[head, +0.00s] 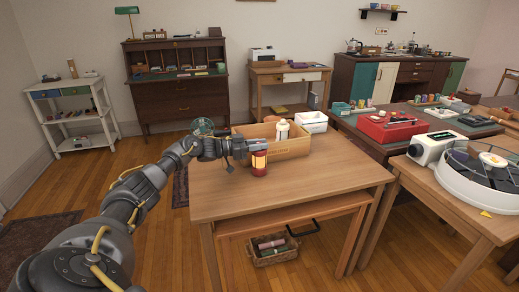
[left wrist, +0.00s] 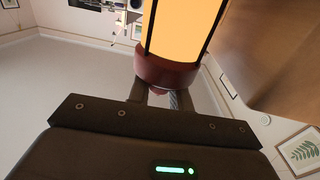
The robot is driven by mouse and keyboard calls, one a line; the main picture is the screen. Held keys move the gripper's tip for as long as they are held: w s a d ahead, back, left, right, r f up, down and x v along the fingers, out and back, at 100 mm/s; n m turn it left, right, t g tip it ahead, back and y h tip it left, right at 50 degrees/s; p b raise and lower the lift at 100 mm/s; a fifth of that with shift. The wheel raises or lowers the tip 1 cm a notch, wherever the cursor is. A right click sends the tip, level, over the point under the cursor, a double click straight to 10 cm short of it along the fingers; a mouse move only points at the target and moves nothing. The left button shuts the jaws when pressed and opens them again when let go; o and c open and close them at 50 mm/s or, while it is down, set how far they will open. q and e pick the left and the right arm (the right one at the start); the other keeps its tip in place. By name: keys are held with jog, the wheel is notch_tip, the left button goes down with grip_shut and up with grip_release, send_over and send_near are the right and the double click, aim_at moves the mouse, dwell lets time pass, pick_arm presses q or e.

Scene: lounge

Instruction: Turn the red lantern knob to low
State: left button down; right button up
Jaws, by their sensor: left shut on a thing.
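The red lantern (head: 259,169) stands near the left part of the wooden table, its window glowing amber. In the left wrist view its glowing body (left wrist: 182,28) and red collar (left wrist: 165,72) fill the top centre. My left gripper (head: 249,147) reaches it from the left. In the left wrist view the two fingers (left wrist: 158,97) are shut on a small red knob (left wrist: 157,89) below the collar. The fingers hide most of the knob, and I cannot read its setting. My right gripper is not in view.
The lantern's table (head: 290,190) also bears a wooden box (head: 296,146) with a white bottle (head: 283,131), and a white bin (head: 312,121) behind. A basket (head: 275,250) sits below. The table's front right is clear. Another table (head: 450,207) with a round white device stands at right.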

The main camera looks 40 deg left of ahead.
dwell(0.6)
pick_arm(q)
jog(key=c, duration=1.3)
grip_release()
jog(key=v, duration=1)
jog(key=shift+s+a, duration=0.3)
